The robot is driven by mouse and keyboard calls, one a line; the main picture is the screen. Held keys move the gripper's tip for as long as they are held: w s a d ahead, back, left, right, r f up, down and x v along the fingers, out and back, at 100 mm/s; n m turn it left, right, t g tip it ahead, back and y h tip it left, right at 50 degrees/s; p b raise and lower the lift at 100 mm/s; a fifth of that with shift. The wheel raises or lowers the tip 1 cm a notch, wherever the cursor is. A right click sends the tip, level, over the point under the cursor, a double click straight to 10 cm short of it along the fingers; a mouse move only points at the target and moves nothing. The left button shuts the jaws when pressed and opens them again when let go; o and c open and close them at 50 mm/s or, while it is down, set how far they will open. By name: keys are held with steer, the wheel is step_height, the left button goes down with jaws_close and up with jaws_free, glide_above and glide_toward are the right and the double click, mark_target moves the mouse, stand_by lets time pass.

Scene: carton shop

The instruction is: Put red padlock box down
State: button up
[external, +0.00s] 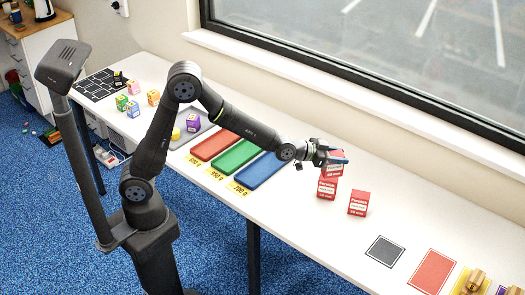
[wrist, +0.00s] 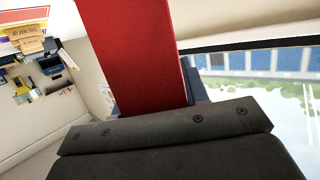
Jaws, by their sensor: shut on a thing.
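My gripper (external: 338,161) is shut on a red padlock box (external: 333,169) with white lettering. In the external view it holds this box at, or just above, the top of another red box (external: 327,189); I cannot tell whether the two touch. In the wrist view the held box (wrist: 145,60) shows as a plain red face rising from the dark gripper body (wrist: 170,135). A third red box (external: 358,203) stands on the table just to the right. The fingertips are partly hidden by the held box.
Red, green and blue mats (external: 238,155) lie left of the gripper on the white table (external: 300,222). A black square (external: 385,252) and a red rectangle (external: 433,273) lie at the front right. Small coloured boxes (external: 133,109) stand far left. The window wall runs behind.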

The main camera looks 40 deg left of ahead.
steer(key=s+d+f+m+g+h, duration=0.1)
steer(key=s+d, duration=0.4)
steer(key=d, duration=1)
steer(key=s+d+f, duration=0.1)
steer(key=s+d, duration=0.3)
steer(key=d, duration=1)
steer(key=shift+w+a+f, duration=0.15)
steer(key=shift+w+f, duration=1.7)
steer(key=shift+w+a+f, duration=0.2)
steer(key=shift+w+f, duration=1.65)
steer(key=shift+f, duration=0.05)
steer(key=shift+w+a+f, duration=0.15)
steer(key=shift+w+f, duration=1.7)
steer(key=shift+f, duration=0.1)
steer(key=o, duration=1.2)
steer(key=shift+f, duration=0.1)
steer(key=shift+o, duration=0.2)
